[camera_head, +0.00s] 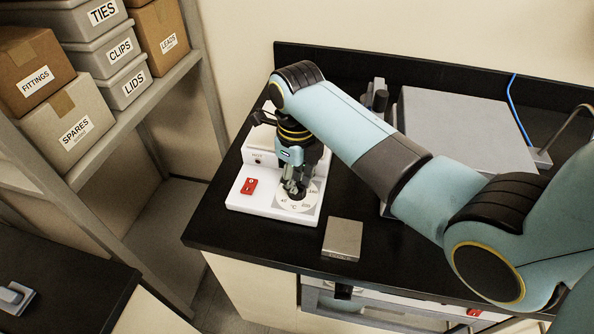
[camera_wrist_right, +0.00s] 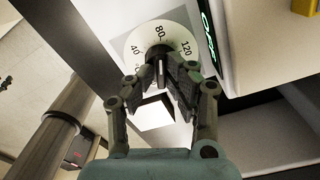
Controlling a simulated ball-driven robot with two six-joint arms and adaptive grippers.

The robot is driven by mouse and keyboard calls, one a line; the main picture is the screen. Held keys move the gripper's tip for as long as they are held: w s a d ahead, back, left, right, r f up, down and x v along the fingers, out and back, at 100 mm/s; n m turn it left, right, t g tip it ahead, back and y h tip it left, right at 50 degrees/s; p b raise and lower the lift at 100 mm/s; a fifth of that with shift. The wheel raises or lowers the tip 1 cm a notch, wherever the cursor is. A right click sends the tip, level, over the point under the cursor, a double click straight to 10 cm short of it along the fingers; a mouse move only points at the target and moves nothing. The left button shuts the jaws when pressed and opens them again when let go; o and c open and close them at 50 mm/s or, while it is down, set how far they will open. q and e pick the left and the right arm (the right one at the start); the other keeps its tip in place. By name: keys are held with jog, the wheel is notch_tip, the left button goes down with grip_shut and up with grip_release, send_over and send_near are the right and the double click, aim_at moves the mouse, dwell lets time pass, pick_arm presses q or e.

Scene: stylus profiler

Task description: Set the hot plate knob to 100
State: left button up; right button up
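The white hot plate (camera_head: 248,198) stands on the black bench. Its round white dial (camera_head: 302,206) is at its front right, partly covered by my gripper. In the right wrist view the dial (camera_wrist_right: 142,42) shows 40, 80 and 120. The dark knob (camera_wrist_right: 163,68) with a pale line sits at the dial's middle. My right gripper (camera_head: 293,190) points down over the dial. In the wrist view its fingertips (camera_wrist_right: 165,80) come together on both sides of the knob and look closed on it. The fingers hide part of the knob and dial. My left gripper is out of view.
A red switch (camera_head: 249,186) is on the hot plate's left front. A small grey block (camera_head: 342,239) lies on the bench at the front. A large grey instrument (camera_head: 465,125) stands to the right, behind my arm. A shelf with labelled boxes (camera_head: 75,130) is at the left.

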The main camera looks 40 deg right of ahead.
jog(key=shift+s+f, duration=0.1)
jog(key=n, duration=1)
grip_shut()
